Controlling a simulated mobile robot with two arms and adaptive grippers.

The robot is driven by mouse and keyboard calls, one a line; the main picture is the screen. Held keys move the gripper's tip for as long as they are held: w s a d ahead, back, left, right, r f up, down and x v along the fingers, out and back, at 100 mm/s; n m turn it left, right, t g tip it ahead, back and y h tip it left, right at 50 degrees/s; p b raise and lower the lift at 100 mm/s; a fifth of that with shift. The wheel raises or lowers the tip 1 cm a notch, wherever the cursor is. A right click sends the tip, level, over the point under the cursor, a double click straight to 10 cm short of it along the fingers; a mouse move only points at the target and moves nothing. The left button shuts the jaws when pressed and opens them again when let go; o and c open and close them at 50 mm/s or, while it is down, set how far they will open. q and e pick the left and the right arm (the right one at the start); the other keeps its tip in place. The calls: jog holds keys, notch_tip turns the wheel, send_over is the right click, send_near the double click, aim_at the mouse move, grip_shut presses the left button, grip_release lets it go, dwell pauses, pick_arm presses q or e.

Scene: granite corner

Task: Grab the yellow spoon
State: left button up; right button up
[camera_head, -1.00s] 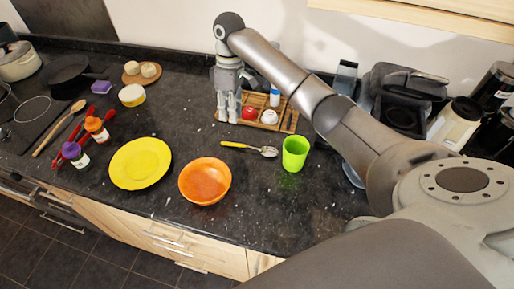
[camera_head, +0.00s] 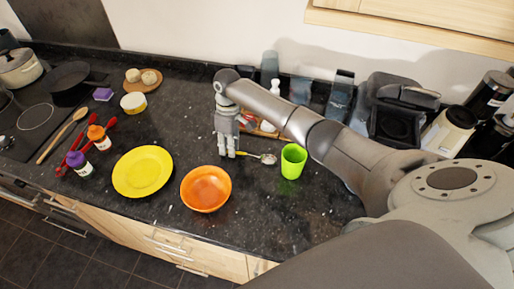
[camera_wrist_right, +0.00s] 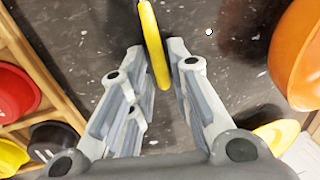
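The yellow spoon (camera_head: 268,158) lies on the dark granite counter, its metal bowl pointing right, close to the green cup (camera_head: 293,162). My right gripper (camera_head: 228,153) points down over the left end of the handle and hides part of it. In the right wrist view, the yellow handle (camera_wrist_right: 152,40) runs from the top edge into the gap between the two fingers of the gripper (camera_wrist_right: 158,52). The fingers are apart, with dark counter showing on both sides of the handle. My left gripper is not in view.
An orange bowl (camera_head: 206,190) stands just in front of the gripper, and a yellow plate (camera_head: 142,172) lies to its left. A wooden tray (camera_wrist_right: 50,85) with red and yellow things is behind, partly hidden by my arm. Counter right of the bowl is clear.

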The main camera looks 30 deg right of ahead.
jog(key=shift+f, duration=0.1)
jog(key=shift+c, duration=0.4)
grip_shut()
